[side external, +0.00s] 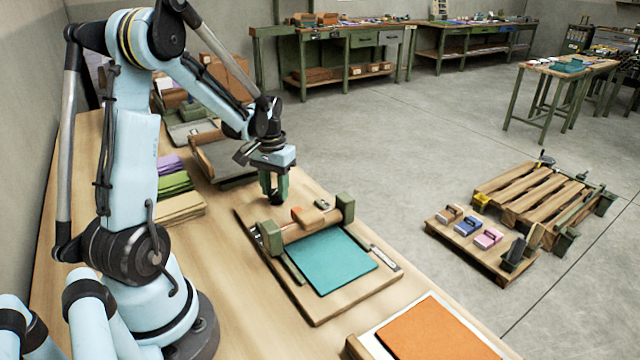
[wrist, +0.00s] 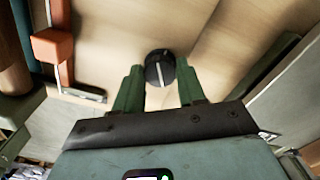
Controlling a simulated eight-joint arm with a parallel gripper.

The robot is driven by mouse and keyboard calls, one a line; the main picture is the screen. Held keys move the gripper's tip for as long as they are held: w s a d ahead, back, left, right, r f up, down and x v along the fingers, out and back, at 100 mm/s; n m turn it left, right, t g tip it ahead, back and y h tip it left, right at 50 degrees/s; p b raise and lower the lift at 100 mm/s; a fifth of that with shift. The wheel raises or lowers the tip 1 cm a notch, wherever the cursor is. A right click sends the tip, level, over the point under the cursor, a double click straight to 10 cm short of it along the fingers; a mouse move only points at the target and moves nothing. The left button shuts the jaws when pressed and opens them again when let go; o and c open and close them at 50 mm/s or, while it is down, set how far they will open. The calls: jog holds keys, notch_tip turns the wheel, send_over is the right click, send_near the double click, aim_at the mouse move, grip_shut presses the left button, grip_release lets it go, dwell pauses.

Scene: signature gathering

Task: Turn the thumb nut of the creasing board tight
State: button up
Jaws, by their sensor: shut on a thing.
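The creasing board (side external: 318,312) is a wooden base with a roller between two green end blocks and a teal sheet lying on it. The thumb nut is a round black knob with a pale line across its top, seen in the wrist view (wrist: 160,70) between the fingertips. An orange-brown block (side external: 310,217) sits by the roller; an orange block also shows in the wrist view (wrist: 50,48).
Stacks of purple (side external: 170,164) and green sheets lie left of the board. An orange sheet (side external: 435,330) on a pale board lies at the near right. Trays and boxes stand behind my gripper. The bench between my base and the creasing board is clear.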

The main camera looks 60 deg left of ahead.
aim_at(275, 192)
jog(key=m, duration=0.6)
dwell(0.6)
jog(key=o, duration=1.1)
jog(key=shift+c, duration=0.2)
notch_tip(275, 192, up, 12)
jog(key=shift+r, duration=0.1)
